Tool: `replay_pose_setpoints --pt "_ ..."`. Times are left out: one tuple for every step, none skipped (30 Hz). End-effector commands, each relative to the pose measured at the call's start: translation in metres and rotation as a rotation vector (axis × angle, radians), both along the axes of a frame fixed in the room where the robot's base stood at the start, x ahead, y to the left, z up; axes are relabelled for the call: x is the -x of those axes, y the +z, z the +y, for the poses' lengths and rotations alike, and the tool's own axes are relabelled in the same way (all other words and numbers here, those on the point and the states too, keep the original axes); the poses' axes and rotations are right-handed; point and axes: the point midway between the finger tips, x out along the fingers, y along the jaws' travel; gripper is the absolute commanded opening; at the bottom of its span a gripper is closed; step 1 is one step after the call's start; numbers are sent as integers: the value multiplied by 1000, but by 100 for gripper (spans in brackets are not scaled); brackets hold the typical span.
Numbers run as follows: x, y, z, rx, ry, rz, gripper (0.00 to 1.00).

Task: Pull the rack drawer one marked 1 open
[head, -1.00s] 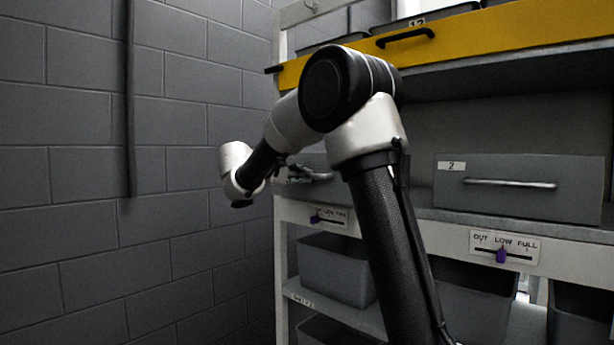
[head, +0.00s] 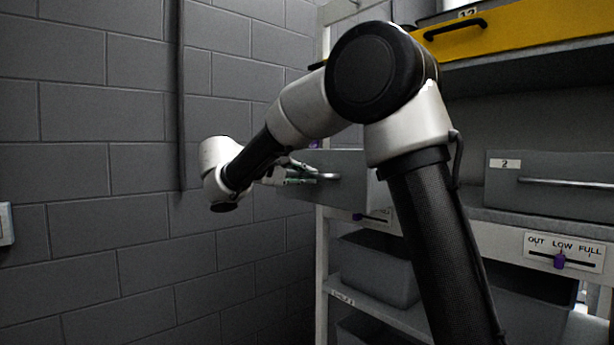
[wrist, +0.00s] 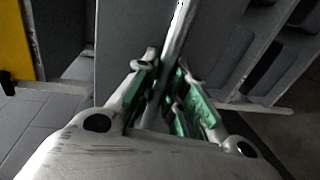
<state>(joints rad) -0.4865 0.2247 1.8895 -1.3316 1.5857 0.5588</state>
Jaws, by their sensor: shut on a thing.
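The grey drawer (head: 350,168) at the left end of the rack juts out past the rack's left post, partly open. My arm hides part of it, and I cannot read a number on it. Its metal bar handle (head: 328,177) is at the tip of my gripper (head: 300,174). In the wrist view the handle (wrist: 175,40) runs between the green-padded fingers of my gripper (wrist: 163,98), which are shut on it. The grey drawer front (wrist: 130,40) lies just beyond them.
A drawer marked 2 (head: 555,184) sits shut to the right. A yellow drawer (head: 510,30) is above. Grey bins (head: 375,270) and OUT/LOW/FULL slider plates (head: 563,252) are below. A grey block wall (head: 80,120) stands at the left, close beyond my wrist.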

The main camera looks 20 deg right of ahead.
Motion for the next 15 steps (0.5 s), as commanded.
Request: replay_pose_setpoints --pt "0 -1 0 -1 -1 1 0" --pt "0 -1 0 -1 -1 1 0" --pt "0 -1 0 -1 0 1 0" --pt "0 -1 0 -1 0 1 0" --pt "0 -1 0 -1 0 1 0" --pt "0 -1 0 -1 0 1 18" --pt "0 -1 0 -1 0 1 24" --pt "0 -1 0 -1 0 1 29" --pt "0 -1 0 -1 0 1 35" --pt "0 -1 0 -1 0 1 35" --pt "0 0 0 0 0 1 35" --pt "0 0 0 0 0 0 35" --pt "0 0 0 0 0 0 35" --pt "0 0 0 0 0 0 35" --pt "0 0 0 0 0 0 35"
